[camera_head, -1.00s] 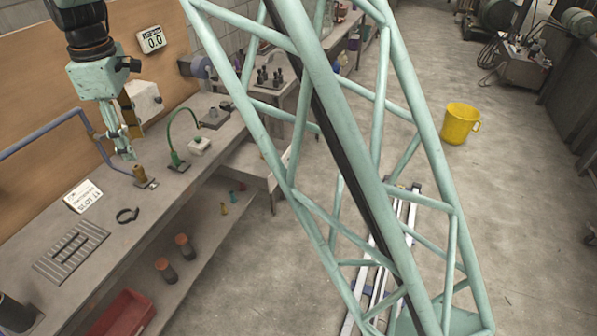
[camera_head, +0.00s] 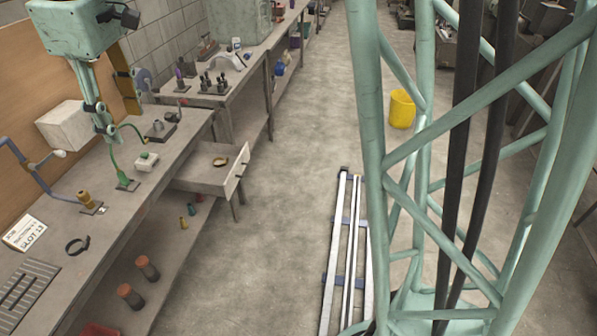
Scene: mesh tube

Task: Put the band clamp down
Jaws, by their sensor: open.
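A second ring, brownish-yellow (camera_head: 220,162), lies in the pulled-out drawer; I cannot tell which of the two is the task's clamp. My gripper (camera_head: 110,134) is pale green, points down and is open, with nothing seen in it.
The open drawer (camera_head: 203,179) juts into the aisle. Orange-capped cylinders (camera_head: 131,296) stand on the shelf below. A yellow bucket (camera_head: 402,109) is on the floor.

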